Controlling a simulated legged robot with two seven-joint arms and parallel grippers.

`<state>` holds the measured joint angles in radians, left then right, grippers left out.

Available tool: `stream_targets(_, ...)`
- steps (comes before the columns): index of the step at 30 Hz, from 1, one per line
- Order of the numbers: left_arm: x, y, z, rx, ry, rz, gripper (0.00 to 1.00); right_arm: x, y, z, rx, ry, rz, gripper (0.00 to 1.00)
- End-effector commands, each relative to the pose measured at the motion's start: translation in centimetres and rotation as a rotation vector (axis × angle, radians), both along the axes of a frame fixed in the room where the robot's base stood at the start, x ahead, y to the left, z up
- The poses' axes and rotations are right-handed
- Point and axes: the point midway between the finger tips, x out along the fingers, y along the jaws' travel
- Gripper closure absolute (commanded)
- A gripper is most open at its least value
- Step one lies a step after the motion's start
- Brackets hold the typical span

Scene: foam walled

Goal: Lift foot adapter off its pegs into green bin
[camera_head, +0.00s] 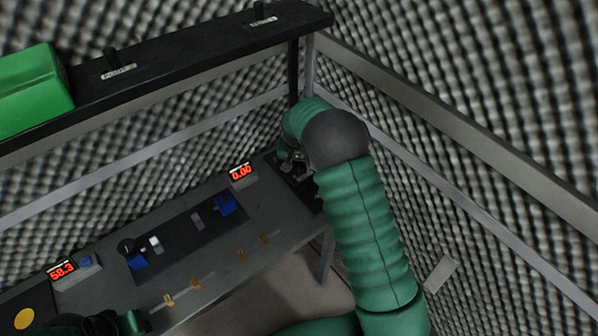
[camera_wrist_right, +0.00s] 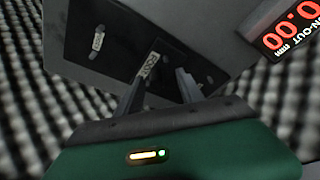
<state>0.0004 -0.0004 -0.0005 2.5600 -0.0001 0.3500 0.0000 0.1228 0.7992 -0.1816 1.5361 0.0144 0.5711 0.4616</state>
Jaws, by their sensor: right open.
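My right gripper (camera_head: 292,160) is over the back right corner of the grey bench, partly hidden by my own wrist. In the right wrist view its two fingers (camera_wrist_right: 163,80) are apart over a black plate (camera_wrist_right: 112,40). A small dark piece with a pale label (camera_wrist_right: 151,62) is by the fingertips; it may be the foot adapter, but the label is hard to read. No contact is clear, and pegs cannot be made out. The green bin (camera_head: 32,88) is on the black shelf at the upper left. Part of my left arm shows at the bottom left, its fingers unclear.
The black shelf (camera_head: 190,72) carries two labelled dark holders, one (camera_head: 115,65) near the bin and one (camera_head: 262,15) far right. The grey bench (camera_head: 262,212) has a display (camera_head: 242,173) reading 0.00, another (camera_head: 62,270) reading 58.3, and blue parts. Foam walls close in behind and right.

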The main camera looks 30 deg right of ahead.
Motion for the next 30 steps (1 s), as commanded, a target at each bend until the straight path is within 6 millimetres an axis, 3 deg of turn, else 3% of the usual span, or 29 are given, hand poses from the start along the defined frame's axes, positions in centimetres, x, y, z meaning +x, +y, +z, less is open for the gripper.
stream_targets(3,-0.01,-0.02,0.14,0.000,0.000,-0.001,0.64,0.33,-0.39,-1.26,0.002,0.000,-0.001,0.55)
stream_targets(8,-0.01,-0.04,0.08,0.000,0.001,-0.001,0.64,0.35,-0.39,-1.36,0.002,0.000,-0.001,0.55)
stream_targets(19,-0.01,-0.03,0.07,0.000,0.000,-0.001,0.64,0.32,-0.14,-1.32,0.000,0.001,0.000,1.00)
stream_targets(30,-0.01,-0.03,0.07,0.000,0.000,-0.001,0.64,0.31,-0.17,-1.19,0.001,-0.001,0.000,1.00)
